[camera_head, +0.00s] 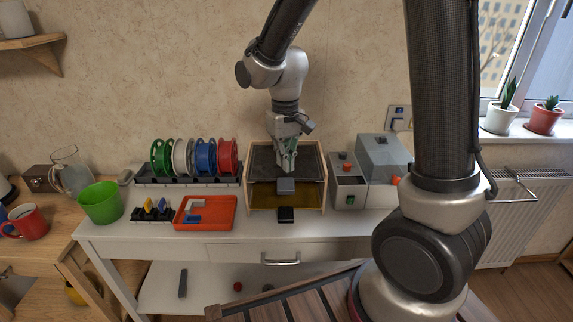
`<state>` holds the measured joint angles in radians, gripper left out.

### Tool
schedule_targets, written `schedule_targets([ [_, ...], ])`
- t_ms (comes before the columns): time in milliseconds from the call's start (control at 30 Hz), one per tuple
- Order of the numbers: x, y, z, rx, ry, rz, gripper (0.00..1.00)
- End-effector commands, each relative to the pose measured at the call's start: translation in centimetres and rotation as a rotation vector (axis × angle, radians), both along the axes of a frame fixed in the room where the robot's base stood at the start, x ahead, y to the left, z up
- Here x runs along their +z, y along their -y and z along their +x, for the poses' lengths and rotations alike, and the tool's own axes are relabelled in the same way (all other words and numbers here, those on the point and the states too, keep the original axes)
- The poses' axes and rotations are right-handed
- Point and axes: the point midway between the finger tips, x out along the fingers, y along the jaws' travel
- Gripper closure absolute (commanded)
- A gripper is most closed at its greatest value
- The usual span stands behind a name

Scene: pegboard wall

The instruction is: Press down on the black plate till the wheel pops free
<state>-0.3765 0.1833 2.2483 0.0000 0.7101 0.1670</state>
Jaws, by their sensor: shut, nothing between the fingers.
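The black plate (262,163) lies across the upper back part of a wooden-framed fixture on the white table. My gripper (288,168) is shut and empty, pointing down over the plate's middle. I cannot tell whether its fingertips touch the plate. A grey block (286,186) sits at the plate's front edge, just below the fingertips in the picture. A yellowish panel (262,199) shows lower in the fixture, and a small black block (286,215) is at its front. I cannot make out a wheel in the fixture.
A rack of green, white, blue and red spools (206,156) stands left of the fixture, behind a red tray (222,224). A grey machine (381,160) stands close on the right. A green bucket (101,203) is at the table's left end. The table's front strip (235,237) is clear.

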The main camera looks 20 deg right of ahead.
Motion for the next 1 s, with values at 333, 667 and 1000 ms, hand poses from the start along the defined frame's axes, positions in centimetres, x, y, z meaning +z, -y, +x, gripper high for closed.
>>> schedule_targets([
  [333, -0.5, 0.0, 0.0, 0.0, 0.0, 0.0, 1.0],
  [667, -1.0, 0.0, 0.0, 0.0, 0.0, 0.0, 1.0],
  [1000, -1.6, 0.0, 0.0, 0.0, -0.001, 0.0, 1.0],
])
